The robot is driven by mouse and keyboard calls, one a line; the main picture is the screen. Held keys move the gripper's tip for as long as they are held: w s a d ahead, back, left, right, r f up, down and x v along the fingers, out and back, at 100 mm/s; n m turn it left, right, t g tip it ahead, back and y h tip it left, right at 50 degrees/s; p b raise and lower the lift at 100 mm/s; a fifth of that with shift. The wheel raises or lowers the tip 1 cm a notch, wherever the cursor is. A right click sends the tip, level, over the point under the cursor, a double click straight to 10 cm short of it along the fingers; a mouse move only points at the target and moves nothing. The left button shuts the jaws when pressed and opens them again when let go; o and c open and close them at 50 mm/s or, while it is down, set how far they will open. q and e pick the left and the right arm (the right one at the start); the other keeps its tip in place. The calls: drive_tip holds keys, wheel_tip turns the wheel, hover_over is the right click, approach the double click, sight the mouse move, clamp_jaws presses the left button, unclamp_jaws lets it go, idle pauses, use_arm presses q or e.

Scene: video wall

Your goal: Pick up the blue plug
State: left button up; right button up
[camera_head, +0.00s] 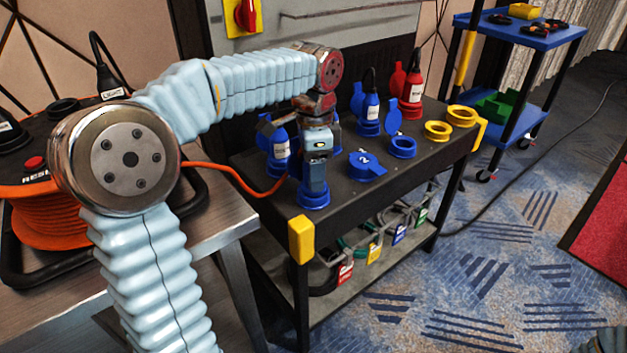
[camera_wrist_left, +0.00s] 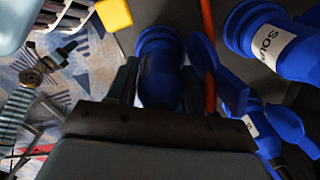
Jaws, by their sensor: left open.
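My left gripper (camera_head: 315,180) points down at the front left corner of the black table. It is open, with its fingers around a blue plug (camera_head: 313,198) that stands upright in a blue round socket. In the left wrist view, the blue plug (camera_wrist_left: 160,75) sits between the two dark fingers (camera_wrist_left: 157,85); I cannot tell whether they touch it. The gripper hides most of the plug in the head view. My right arm shows small and unclear in the left wrist view (camera_wrist_left: 32,78); its jaws cannot be made out.
Other blue plugs (camera_head: 278,152) (camera_head: 368,112) and a red plug (camera_head: 412,95) stand behind on the black table (camera_head: 385,175). A blue socket with an open lid (camera_head: 365,165) and yellow rings (camera_head: 437,130) are to the right. An orange cable (camera_head: 235,175) runs close to my gripper.

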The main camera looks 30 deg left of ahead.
use_arm(q)
drive_tip(key=c, duration=0.8)
